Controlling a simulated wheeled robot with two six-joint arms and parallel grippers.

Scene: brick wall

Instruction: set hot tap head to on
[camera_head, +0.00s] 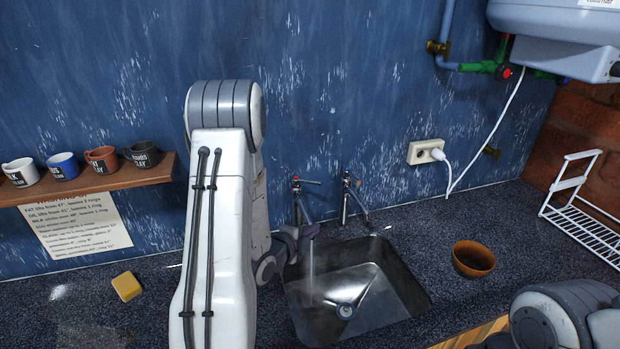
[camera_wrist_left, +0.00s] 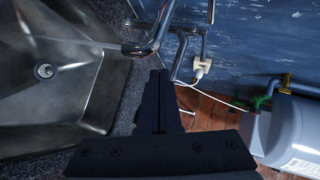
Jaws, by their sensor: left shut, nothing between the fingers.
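The tap with the red mark (camera_head: 297,183) stands at the left behind the sink, and a stream of water (camera_head: 311,265) falls from its spout. A second tap (camera_head: 347,192) stands just right of it. My left gripper (camera_head: 300,238) is beside the left tap's spout, low at the sink's back edge; it is shut and empty. In the left wrist view the closed dark fingers (camera_wrist_left: 160,76) point toward a chrome tap spout (camera_wrist_left: 148,48). I cannot tell whether they touch it. My own forearm hides part of the counter. My right gripper is not in view.
The steel sink (camera_head: 400,275) is set in the dark counter. A brown bowl (camera_head: 473,259) and a white rack (camera_head: 585,215) are to the right. A yellow sponge (camera_head: 126,286) lies left. A shelf (camera_head: 95,188) holds several mugs. A socket (camera_head: 424,151) is on the wall.

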